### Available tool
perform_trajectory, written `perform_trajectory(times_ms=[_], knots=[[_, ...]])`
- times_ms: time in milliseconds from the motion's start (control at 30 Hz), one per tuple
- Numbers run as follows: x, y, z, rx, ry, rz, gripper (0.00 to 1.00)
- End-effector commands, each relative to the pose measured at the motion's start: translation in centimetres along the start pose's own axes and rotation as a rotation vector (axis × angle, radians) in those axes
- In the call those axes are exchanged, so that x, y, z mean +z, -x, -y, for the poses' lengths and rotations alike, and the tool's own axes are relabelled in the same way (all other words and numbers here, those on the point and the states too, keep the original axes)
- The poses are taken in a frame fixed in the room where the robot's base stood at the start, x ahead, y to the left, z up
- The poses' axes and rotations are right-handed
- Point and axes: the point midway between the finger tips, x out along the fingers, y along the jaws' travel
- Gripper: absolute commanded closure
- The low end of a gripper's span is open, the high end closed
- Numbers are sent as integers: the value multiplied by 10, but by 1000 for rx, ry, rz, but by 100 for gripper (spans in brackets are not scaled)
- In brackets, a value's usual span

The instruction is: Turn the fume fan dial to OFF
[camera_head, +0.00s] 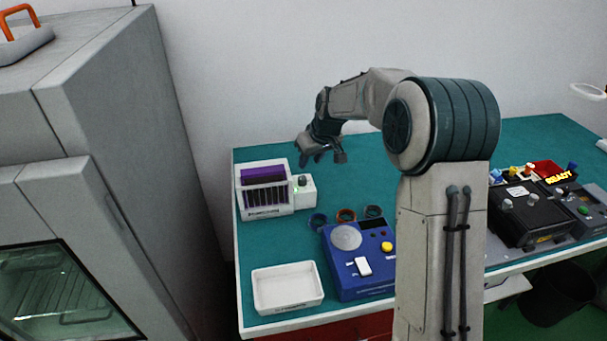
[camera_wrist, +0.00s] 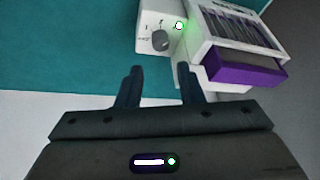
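A grey dial (camera_wrist: 160,40) sits on a small white box (camera_wrist: 146,22) joined to the white rack. A green light (camera_wrist: 180,25) glows beside the dial; its markings are too small to read. In the head view the dial (camera_head: 302,181) shows on top of the box (camera_head: 306,195). My gripper (camera_wrist: 160,80) is open and empty, its two fingers apart. In the wrist view the dial lies just beyond the fingertips, roughly between them, with no visible contact. In the head view my gripper (camera_head: 325,156) hangs above and slightly right of the dial.
The white rack (camera_head: 266,211) holds purple boards. A grey cabinet (camera_head: 110,110) stands left. Black devices (camera_head: 530,220) are at right.

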Motion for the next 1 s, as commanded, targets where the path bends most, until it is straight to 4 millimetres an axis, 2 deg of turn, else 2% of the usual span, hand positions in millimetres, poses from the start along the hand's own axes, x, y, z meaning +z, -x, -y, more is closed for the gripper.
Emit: perform_trajectory(times_ms=[200, 400, 600, 900, 967, 1000], knots=[[0, -45, 1, -2, 0, 3, 66], [0, -75, 0, -1, 0, 2, 66], [0, -89, 0, 0, 0, 1, 66], [0, -91, 0, 1, 0, 0, 66], [0, -91, 0, 1, 0, 0, 80], [0, -91, 0, 1, 0, 0, 91]])
